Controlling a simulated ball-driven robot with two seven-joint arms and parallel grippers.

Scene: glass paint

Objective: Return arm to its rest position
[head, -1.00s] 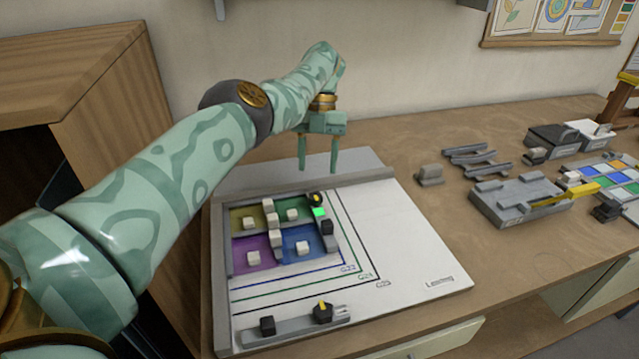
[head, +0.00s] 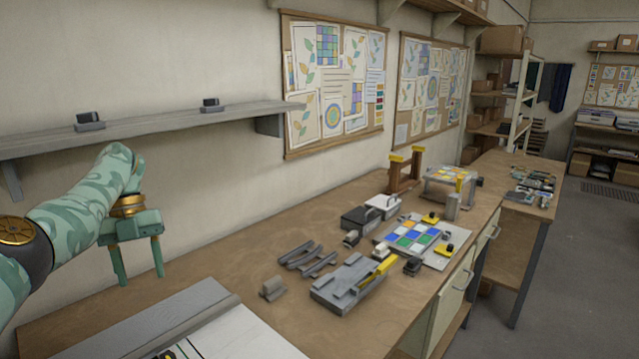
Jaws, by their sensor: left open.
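My left arm comes in from the left edge in the head view. Its gripper (head: 140,278) hangs with its two fingers apart, pointing down, with nothing between them. Only a corner of that board shows at the bottom edge. My right arm and gripper are not in view.
A wall shelf (head: 160,128) runs above the gripper. Bare bench lies behind the board.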

